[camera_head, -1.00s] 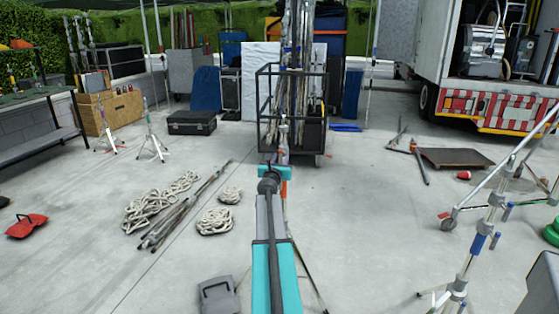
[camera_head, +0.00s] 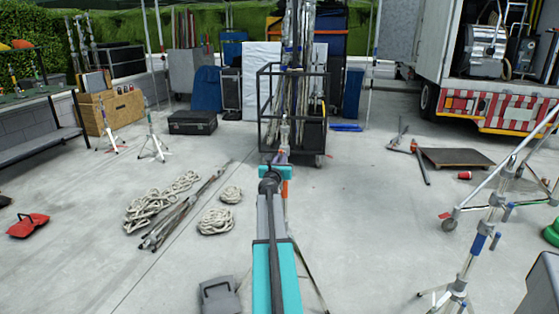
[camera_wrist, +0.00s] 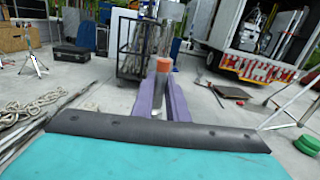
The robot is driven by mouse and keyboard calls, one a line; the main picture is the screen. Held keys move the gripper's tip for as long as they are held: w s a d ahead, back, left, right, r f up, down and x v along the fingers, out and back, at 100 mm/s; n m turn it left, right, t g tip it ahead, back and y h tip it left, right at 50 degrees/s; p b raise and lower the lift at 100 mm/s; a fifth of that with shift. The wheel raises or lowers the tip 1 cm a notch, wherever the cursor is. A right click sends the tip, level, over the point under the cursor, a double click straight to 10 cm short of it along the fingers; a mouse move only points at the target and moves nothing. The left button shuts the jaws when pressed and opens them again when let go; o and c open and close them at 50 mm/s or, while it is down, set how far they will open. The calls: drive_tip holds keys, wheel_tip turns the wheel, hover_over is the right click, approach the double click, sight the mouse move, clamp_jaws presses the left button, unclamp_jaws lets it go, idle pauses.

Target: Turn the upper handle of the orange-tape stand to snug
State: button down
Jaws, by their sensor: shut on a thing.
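The orange-tape stand is mostly hidden behind my arm in the head view, where a bit of its orange tape (camera_head: 285,188) and a thin leg (camera_head: 314,282) show. In the wrist view its orange-topped post (camera_wrist: 163,65) rises between the purple fingers of my gripper (camera_wrist: 164,84). My gripper is shut on a part of the stand at the upper handle. The handle itself is small and largely covered by the fingers. In the head view my gripper (camera_head: 283,157) is mostly hidden by my wrist.
A black cart (camera_head: 265,130) of poles stands behind the stand. Rope coils (camera_head: 215,221) and poles lie on the floor to the left. A grey stand (camera_head: 478,245) and a wheeled frame are at the right. A flat dolly (camera_head: 455,158) lies before the truck.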

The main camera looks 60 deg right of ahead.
drive_tip(key=shift+d, duration=0.1)
drive_tip(key=n+p, duration=0.2)
drive_tip(key=n, duration=0.1)
drive_tip(key=shift+r+n+p, duration=0.15)
drive_tip(key=shift+n+p, duration=0.15)
drive_tip(key=shift+n, duration=0.1)
drive_tip(key=n+p, duration=0.3)
drive_tip(key=n, duration=0.1)
drive_tip(key=shift+n, duration=0.3)
drive_tip(key=n+p, duration=0.3)
drive_tip(key=n, duration=0.2)
drive_tip(key=shift+p, duration=0.3)
drive_tip(key=shift+n+p, duration=1.1)
drive_tip(key=shift+n, duration=0.8)
drive_tip(key=c, duration=1.7)
unclamp_jaws()
drive_tip(key=shift+f, duration=0.2)
drive_tip(key=shift+c, duration=0.2)
